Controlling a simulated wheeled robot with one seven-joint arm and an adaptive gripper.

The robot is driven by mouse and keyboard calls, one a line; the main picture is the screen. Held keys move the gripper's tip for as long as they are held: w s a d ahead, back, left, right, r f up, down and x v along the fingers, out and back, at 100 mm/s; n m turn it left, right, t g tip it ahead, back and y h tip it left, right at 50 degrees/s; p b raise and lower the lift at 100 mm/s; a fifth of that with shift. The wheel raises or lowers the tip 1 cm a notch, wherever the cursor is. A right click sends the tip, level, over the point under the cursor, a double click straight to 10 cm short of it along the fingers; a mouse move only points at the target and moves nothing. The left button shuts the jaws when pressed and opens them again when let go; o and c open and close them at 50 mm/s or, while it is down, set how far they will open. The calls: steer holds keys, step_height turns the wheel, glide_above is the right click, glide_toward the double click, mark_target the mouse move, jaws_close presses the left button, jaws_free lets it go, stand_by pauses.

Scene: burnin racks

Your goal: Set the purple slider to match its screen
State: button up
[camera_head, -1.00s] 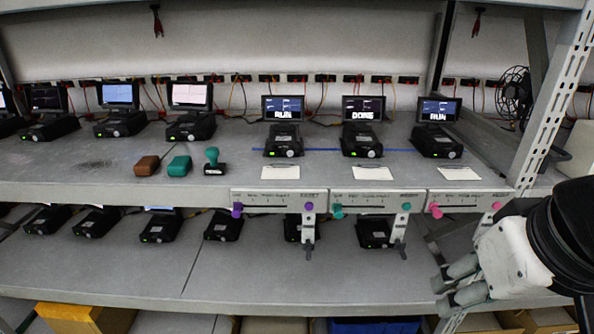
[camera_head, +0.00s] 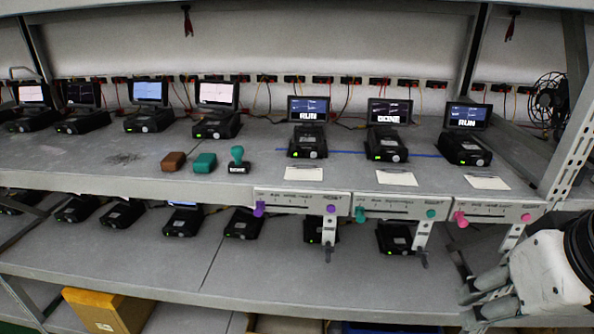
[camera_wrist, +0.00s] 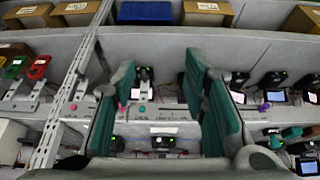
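The purple slider panel (camera_head: 294,202) is the left of three panels on the shelf's front edge. One purple knob (camera_head: 259,209) sits at its left end and another purple knob (camera_head: 331,209) at its right end. Its labels are too small to read. My gripper (camera_head: 470,304) is at the lower right in the head view, empty and well right of the purple panel. In the wrist view my gripper (camera_wrist: 160,95) has its fingers wide apart, and a purple knob (camera_wrist: 265,107) shows right of them.
A teal-knob panel (camera_head: 395,206) and a pink-knob panel (camera_head: 497,211) adjoin it to the right. A metal upright (camera_head: 572,145) stands near my gripper. Brackets hang below the panels.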

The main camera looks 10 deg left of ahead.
steer(key=shift+c, duration=0.4)
steer(key=w+d+f+n+g+h+p, duration=0.1)
steer(key=w+d+f+n+g+h, duration=0.1)
steer(key=w+f+n+g+h, duration=0.4)
steer(key=w+a+n+t+h+p, duration=0.1)
steer(key=w+a+n+t+h, duration=0.3)
steer(key=w+a+n+t, duration=0.5)
steer(key=n+t+y+p, duration=0.3)
steer(key=n+t+y, duration=0.7)
steer(key=n, duration=1.1)
glide_toward(258, 213)
steer(key=w, duration=0.9)
steer(key=shift+w+f, duration=0.1)
steer(key=shift+f, duration=0.05)
jaws_close()
